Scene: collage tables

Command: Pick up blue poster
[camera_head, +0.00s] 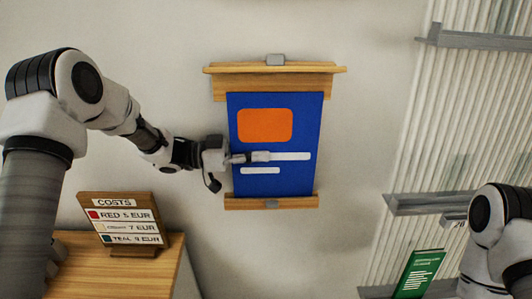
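The blue poster (306,128) hangs upright on the wall in the head view, between a wooden holder (275,70) at its top and a wooden strip (290,203) at its bottom. It bears an orange block and two white bars. My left gripper (258,157) is in front of the poster's lower left part, beside the upper white bar. Its fingers point right; whether they touch the poster, or are open or shut, cannot be told. My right arm shows at the lower right edge, but its gripper is out of view.
A wooden costs sign (134,252) stands on a wooden table (165,276) at lower left. Grey shelves (480,41) are fixed to a ribbed panel at right. A green card (418,273) stands at lower right, close to my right arm.

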